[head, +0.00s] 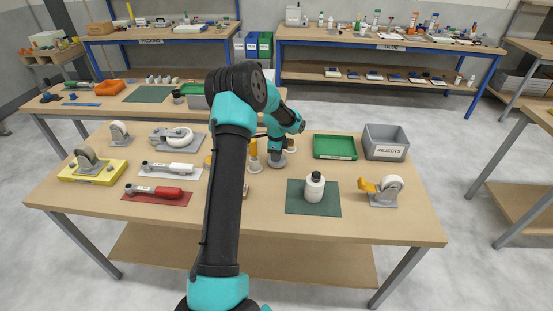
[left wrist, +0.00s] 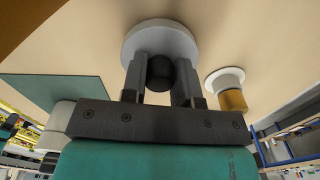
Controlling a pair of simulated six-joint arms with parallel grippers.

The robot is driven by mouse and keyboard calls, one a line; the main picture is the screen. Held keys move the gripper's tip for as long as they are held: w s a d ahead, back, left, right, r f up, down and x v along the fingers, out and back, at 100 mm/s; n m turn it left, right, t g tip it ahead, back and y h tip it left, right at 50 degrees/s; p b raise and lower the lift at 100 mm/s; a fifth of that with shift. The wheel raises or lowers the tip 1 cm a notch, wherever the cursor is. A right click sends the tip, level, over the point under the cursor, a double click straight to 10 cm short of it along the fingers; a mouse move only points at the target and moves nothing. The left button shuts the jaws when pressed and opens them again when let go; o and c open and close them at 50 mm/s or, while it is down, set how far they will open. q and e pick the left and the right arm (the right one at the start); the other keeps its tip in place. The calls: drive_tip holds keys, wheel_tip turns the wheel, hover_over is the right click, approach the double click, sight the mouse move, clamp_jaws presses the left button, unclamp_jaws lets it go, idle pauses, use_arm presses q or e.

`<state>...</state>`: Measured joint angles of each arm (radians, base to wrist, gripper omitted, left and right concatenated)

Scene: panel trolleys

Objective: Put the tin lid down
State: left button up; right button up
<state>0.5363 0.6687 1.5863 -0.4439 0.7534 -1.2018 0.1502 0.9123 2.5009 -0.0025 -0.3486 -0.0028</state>
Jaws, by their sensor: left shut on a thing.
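The tin lid (left wrist: 137,42) is a light grey disc with a dark knob (left wrist: 160,70) in the left wrist view. My left gripper (left wrist: 160,82) has its two fingers on either side of the knob and is shut on it. In the head view the grey lid (head: 277,162) shows under my left gripper (head: 275,151), at the middle of the near table (head: 255,215). I cannot tell whether the lid touches the tabletop. My right gripper is not in view.
An amber-topped thing with a white base (head: 254,160) stands close left of the lid.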

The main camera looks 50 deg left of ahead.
use_arm(q)
drive_tip(key=shift+f, duration=1)
drive_tip(key=shift+f, duration=0.2)
drive_tip(key=o, duration=0.9)
drive_tip(key=shift+r, duration=0.15)
wheel_tip(320, 180, up, 12)
drive_tip(key=shift+r, duration=0.1)
